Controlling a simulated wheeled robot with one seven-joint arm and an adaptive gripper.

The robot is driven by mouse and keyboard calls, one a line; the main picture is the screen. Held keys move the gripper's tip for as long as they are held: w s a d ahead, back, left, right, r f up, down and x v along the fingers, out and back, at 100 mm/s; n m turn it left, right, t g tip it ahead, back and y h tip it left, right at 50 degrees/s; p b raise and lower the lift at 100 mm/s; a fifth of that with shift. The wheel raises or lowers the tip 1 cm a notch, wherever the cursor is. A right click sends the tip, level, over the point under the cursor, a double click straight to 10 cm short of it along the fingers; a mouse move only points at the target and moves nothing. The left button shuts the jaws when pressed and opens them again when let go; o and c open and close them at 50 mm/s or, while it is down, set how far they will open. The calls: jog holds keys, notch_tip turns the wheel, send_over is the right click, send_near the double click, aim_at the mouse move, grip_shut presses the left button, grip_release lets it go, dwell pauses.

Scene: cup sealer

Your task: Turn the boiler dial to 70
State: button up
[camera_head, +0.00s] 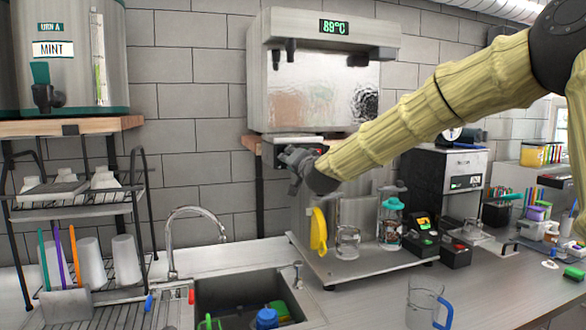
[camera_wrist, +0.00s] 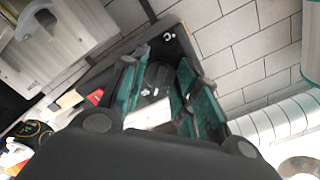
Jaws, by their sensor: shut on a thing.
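The boiler (camera_head: 315,92) is a steel box mounted high on the tiled wall, and its green display (camera_head: 334,27) reads 89°C. A dark panel (camera_head: 282,142) sits under it at the left. My gripper (camera_head: 291,156) is at this panel, at the end of my yellow-sleeved arm. In the wrist view its two teal-padded fingers (camera_wrist: 162,62) are closed around a dark grey part in front of the panel, apparently the dial. The dial's markings are hidden or too small to read. In the head view my gripper covers the dial.
Below stand a steel tray (camera_head: 368,262) with glass jars and a yellow-handled item, a sink (camera_head: 250,290) with a curved tap, and a glass mug (camera_head: 422,303). A dish rack (camera_head: 75,220) and a MINT urn (camera_head: 62,55) are at the left. A dark machine (camera_head: 440,180) is at the right.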

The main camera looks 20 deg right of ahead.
jog(key=shift+d+f+n+b, duration=0.15)
jog(key=shift+n+b, duration=0.75)
jog(key=shift+n, duration=0.65)
jog(key=shift+a+f+n+b, duration=0.1)
jog(key=shift+f+n+b, duration=0.1)
jog(key=shift+n+b, duration=1.05)
jog(key=shift+d+f+n+b, duration=0.15)
jog(key=shift+n+b, duration=0.45)
jog(key=shift+n, duration=1.2)
jog(key=shift+a, duration=0.1)
jog(key=o, duration=0.9)
jog(key=shift+r, duration=0.1)
jog(key=shift+o, duration=0.5)
jog(key=shift+r, duration=0.15)
jog(key=shift+s, duration=0.15)
jog(key=s, duration=0.7)
jog(key=shift+s+d, duration=0.15)
jog(key=shift+d, duration=0.05)
